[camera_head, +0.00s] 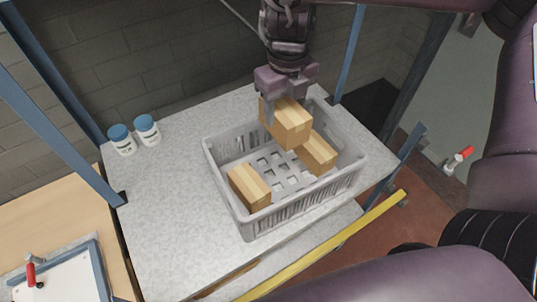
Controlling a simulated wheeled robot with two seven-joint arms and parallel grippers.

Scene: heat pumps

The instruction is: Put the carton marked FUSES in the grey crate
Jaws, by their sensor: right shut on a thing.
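My right gripper (286,88) comes down from the top of the head view and is shut on a brown carton (288,124). The held carton is over the back part of the grey crate (305,208). I cannot tell whether it touches anything beneath it. Two more cartons are in the crate: one at the front left (249,187) and one at the right (318,153), just below and beside the held one. No FUSES marking can be read on any carton from here. My left gripper is not in view.
The crate stands on a speckled grey worktop (165,215). Two white jars with blue lids (122,140) (147,130) stand at the back left. Blue posts rise around the worktop, and a yellow rail (325,247) runs along its front. The worktop left of the crate is clear.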

